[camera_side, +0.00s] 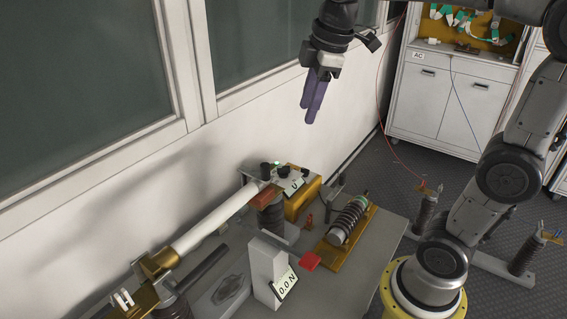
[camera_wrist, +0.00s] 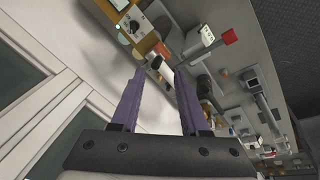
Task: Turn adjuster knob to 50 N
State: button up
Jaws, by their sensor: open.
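A white readout block (camera_side: 268,268) on the bench shows "0.0 N", with a red piece (camera_side: 310,261) beside it. Both also show in the wrist view, the readout block (camera_wrist: 207,36) next to the red piece (camera_wrist: 230,37). Small black knobs (camera_side: 265,170) stand on the fixture by the wall. A box with a white dial face marked "U" (camera_side: 293,184) is beside them. I cannot tell for certain which part is the adjuster knob. My gripper (camera_side: 310,117) is open and empty, high above the bench and apart from everything. It also shows in the wrist view (camera_wrist: 160,72).
A white fuse tube (camera_side: 215,222) lies in brass-coloured holders along the wall. Window frames and wall are close on the left. A white cabinet (camera_side: 440,100) stands behind. The air around my gripper is clear.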

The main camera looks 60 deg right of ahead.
jog(key=w+d+f+g, duration=0.2)
jog(key=w+d+f, duration=0.25)
jog(key=w, duration=0.45)
jog(key=g, duration=0.1)
send_over(283, 167)
notch_tip(283, 167, down, 6)
jog(key=f, duration=0.1)
notch_tip(283, 167, down, 12)
jog(key=shift+f, duration=0.1)
jog(key=shift+c, duration=0.3)
grip_shut()
